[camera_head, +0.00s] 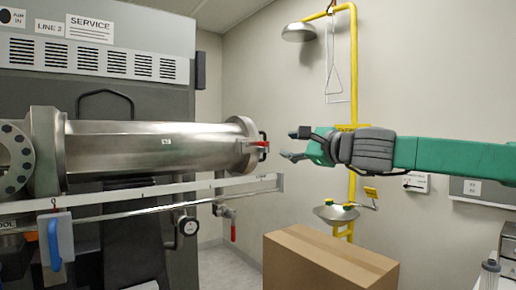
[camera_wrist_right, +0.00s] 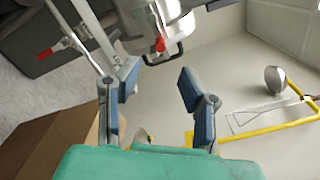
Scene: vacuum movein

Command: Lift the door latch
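A latch with a red handle (camera_head: 260,144) sits on the end flange (camera_head: 244,145) of a horizontal steel cylinder (camera_head: 150,147). A black loop handle is beside it. In the right wrist view the red latch part (camera_wrist_right: 160,44) and the black loop handle (camera_wrist_right: 178,56) show beyond the fingers, near the top. My right gripper (camera_head: 297,145) comes in from the right at about the latch's height. It is open and empty, with its fingers pointing at the latch and a gap between them. It also shows in the right wrist view (camera_wrist_right: 155,82). My left gripper is not in view.
A cardboard box (camera_head: 325,262) stands below my right arm. A yellow safety shower pipe (camera_head: 353,80) and eyewash basin (camera_head: 336,213) are behind it. A metal rail (camera_head: 140,193) runs below the cylinder. A red-handled valve (camera_head: 232,231) hangs below the rail. The space between gripper and latch looks clear.

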